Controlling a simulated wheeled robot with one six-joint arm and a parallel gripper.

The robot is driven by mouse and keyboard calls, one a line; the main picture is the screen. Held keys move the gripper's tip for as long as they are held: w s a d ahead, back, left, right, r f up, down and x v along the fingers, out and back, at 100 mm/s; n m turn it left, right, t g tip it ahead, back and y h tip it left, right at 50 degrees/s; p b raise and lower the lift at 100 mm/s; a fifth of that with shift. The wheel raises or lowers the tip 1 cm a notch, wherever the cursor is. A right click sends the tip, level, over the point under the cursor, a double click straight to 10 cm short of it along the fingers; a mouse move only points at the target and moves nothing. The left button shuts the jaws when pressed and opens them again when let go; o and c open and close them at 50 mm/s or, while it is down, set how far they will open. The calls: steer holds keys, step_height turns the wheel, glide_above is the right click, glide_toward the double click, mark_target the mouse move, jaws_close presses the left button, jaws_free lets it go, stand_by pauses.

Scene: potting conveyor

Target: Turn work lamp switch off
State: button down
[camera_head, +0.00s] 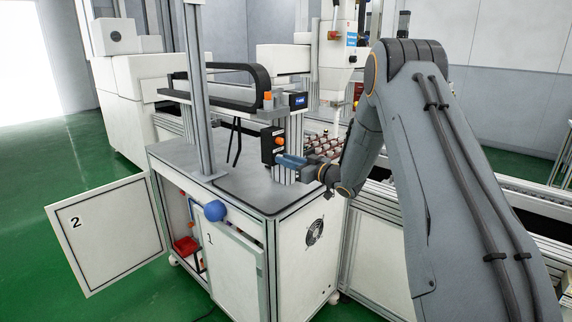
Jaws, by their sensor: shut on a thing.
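A black switch box (267,146) stands upright on the grey workbench, with an orange knob (280,141) showing on its face and a small pale label above it. My gripper (280,160) reaches in from the right, with its blue-grey fingers at the lower part of this box. It is shut on a switch there, which the fingers hide. I cannot read the labels or tell which position the hidden switch is in. I cannot pick out the work lamp for certain.
The workbench top (240,192) is mostly clear in front. An open cabinet door (105,232) marked 2 swings out at left, and a blue ball-shaped knob (215,210) juts from the front. A metal post (195,90) rises left of the box. Small pots (325,146) stand behind my gripper.

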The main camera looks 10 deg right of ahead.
steer(key=shift+n+b, duration=3)
steer(key=shift+n, duration=1.3)
steer(key=shift+s, duration=0.1)
steer(key=c, duration=1.8)
jaws_free()
steer(key=shift+c, duration=0.2)
steer(key=b+v, duration=0.1)
steer(key=v, duration=0.6)
steer(key=shift+s+d, duration=0.2)
steer(key=shift+s, duration=0.15)
steer(key=shift+w, duration=0.1)
